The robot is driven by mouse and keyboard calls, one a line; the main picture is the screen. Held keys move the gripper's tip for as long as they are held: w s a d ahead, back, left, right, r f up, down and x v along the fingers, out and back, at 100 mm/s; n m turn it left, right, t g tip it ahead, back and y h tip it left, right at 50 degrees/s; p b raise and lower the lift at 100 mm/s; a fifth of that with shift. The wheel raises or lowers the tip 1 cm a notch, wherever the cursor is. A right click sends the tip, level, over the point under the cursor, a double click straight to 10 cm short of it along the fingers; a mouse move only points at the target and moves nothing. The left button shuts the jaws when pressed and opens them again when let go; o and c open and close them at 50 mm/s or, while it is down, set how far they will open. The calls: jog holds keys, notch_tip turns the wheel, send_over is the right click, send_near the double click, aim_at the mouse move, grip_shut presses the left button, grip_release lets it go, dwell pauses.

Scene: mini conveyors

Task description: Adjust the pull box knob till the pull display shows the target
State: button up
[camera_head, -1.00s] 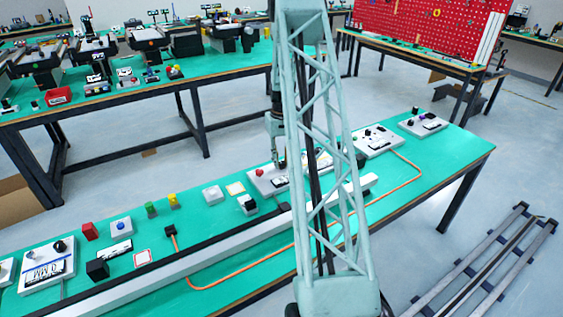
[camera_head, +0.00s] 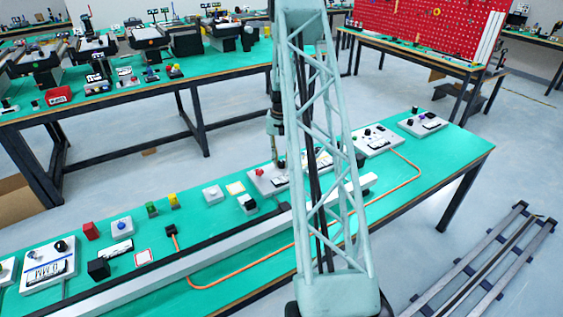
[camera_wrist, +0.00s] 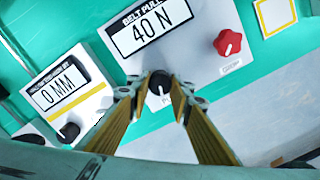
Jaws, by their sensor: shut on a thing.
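The pull box (camera_wrist: 190,50) is a pale panel with a white display (camera_wrist: 150,32) headed BELT PULL, reading 40 N. Its black knob (camera_wrist: 160,83) has a white pointer line and a label below that is partly covered. My gripper (camera_wrist: 166,92) is shut on this knob, with a fingertip on each side. A red knob (camera_wrist: 228,43) labelled STOP or similar sits on the same panel, clear of the fingers. In the head view the pull box (camera_head: 258,183) stands mid-bench, and my arm hides part of it. No target value is readable.
In the wrist view a neighbouring box (camera_wrist: 75,95) shows 0 MM and has a black knob (camera_wrist: 69,132) to the left of my fingers. A yellow-edged card (camera_wrist: 276,15) lies beyond the red knob. A white conveyor rail (camera_head: 160,274) runs along the bench.

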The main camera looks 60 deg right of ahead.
aim_at(281, 162)
jog(key=shift+f, duration=0.1)
jog(key=o, duration=0.8)
jog(key=shift+o, duration=0.2)
notch_tip(281, 162, up, 12)
dwell(0.5)
dwell(0.4)
dwell(0.3)
